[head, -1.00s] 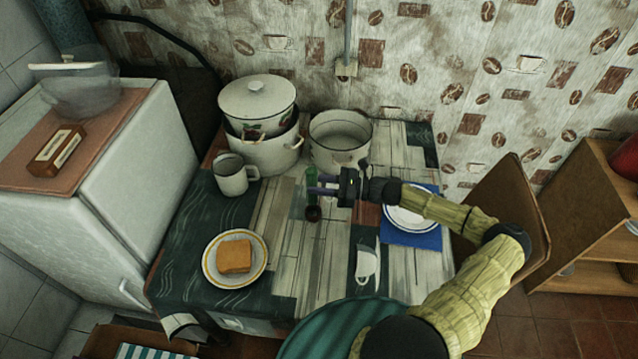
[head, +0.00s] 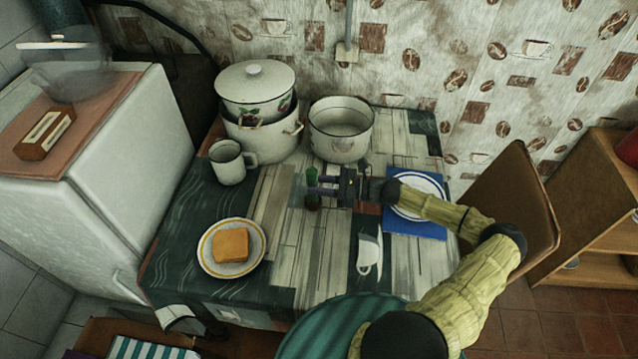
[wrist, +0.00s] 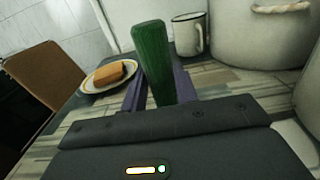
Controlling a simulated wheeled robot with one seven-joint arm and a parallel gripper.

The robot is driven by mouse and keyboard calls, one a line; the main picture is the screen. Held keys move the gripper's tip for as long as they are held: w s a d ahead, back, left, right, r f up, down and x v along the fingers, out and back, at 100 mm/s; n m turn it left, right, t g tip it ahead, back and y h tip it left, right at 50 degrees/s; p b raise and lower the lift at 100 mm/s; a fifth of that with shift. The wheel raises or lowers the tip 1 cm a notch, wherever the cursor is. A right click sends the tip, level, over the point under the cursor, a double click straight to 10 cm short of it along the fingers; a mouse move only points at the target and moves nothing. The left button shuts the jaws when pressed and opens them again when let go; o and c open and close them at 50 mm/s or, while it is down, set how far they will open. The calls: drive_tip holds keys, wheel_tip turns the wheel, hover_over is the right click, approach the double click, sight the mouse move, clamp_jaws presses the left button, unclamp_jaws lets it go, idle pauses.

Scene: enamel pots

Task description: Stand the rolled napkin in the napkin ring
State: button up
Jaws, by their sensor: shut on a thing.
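The rolled napkin (head: 312,176) is green and held close to upright between the fingers of my gripper (head: 322,186), over the middle of the table. In the wrist view, the napkin (wrist: 154,62) rises between my two purple fingers, which are shut on it. The napkin ring (head: 313,203) is a small dark brown piece on the table, directly under the napkin in the head view. The napkin's lower end meets or overlaps the ring there; I cannot tell whether it is inside. The ring is hidden in the wrist view.
A white mug (head: 230,165), stacked enamel pots (head: 262,140) and an open pot (head: 340,145) stand behind. A plate (head: 208,262) with a bread slice is front left. A blue napkin (head: 412,229) with a plate is right.

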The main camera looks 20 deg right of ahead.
drive_tip(key=shift+f, duration=0.1)
drive_tip(key=o, duration=1)
drive_tip(key=shift+o, duration=0.2)
drive_tip(key=b+v, duration=0.3)
drive_tip(key=v, duration=1.4)
drive_tip(key=shift+s+d, duration=0.15)
drive_tip(key=shift+d, duration=0.05)
